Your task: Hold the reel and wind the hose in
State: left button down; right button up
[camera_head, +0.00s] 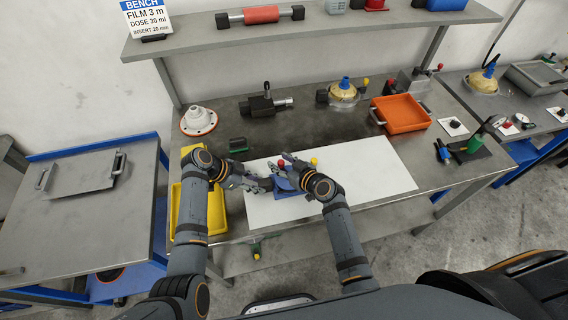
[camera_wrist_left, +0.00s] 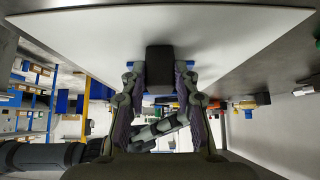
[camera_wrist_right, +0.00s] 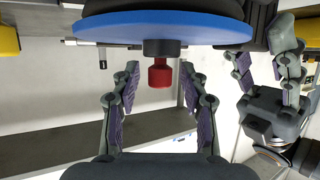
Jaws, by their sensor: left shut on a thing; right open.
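The reel (camera_head: 290,187) shows blue in the head view, on the white sheet between my grippers and partly hidden by them. In the right wrist view its blue disc (camera_wrist_right: 120,27) spans the top, with a black hub and a red knob (camera_wrist_right: 159,74) pointing towards my right gripper. My left gripper (camera_head: 266,184) is shut on a dark block (camera_wrist_left: 160,60) on the reel's left side. My right gripper (camera_head: 297,172) is open, its fingers either side of the red knob with gaps, not touching it. I cannot make out the hose clearly.
The white sheet (camera_head: 370,175) is clear to the right. A yellow tray (camera_head: 183,205) lies under my left arm. An orange tray (camera_head: 402,113), a black fitting (camera_head: 262,105) and a white flanged cone (camera_head: 199,120) stand towards the back. A shelf (camera_head: 350,28) hangs above.

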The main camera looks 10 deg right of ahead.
jog(key=v, duration=1.2)
jog(key=shift+w+d+f, duration=0.1)
jog(key=shift+d+f, duration=0.05)
jog(key=d+f+n+h, duration=0.1)
jog(key=d, duration=0.1)
jog(key=w+d+n+t+h, duration=0.1)
jog(key=d+n, duration=0.1)
jog(key=w+d+f+n+h, duration=0.1)
jog(key=d, duration=0.1)
jog(key=shift+d+f+n+t+h, duration=0.15)
jog(key=shift+f+n+t+h, duration=0.15)
jog(key=shift+f+n+h, duration=0.1)
jog(key=s+a+n+y, duration=0.1)
jog(key=n+y, duration=0.1)
jog(key=n, duration=0.8)
jog(key=s+a+f+n+t+y, duration=0.1)
jog(key=s+a+n+y, duration=0.1)
jog(key=n, duration=0.8)
jog(key=s+a+f+n+t+y, duration=0.1)
jog(key=a+n+y, duration=0.1)
jog(key=n, duration=0.9)
jog(key=shift+s+a, duration=0.15)
jog(key=shift+s, duration=0.05)
jog(key=x, duration=1.2)
jog(key=shift+r, duration=0.2)
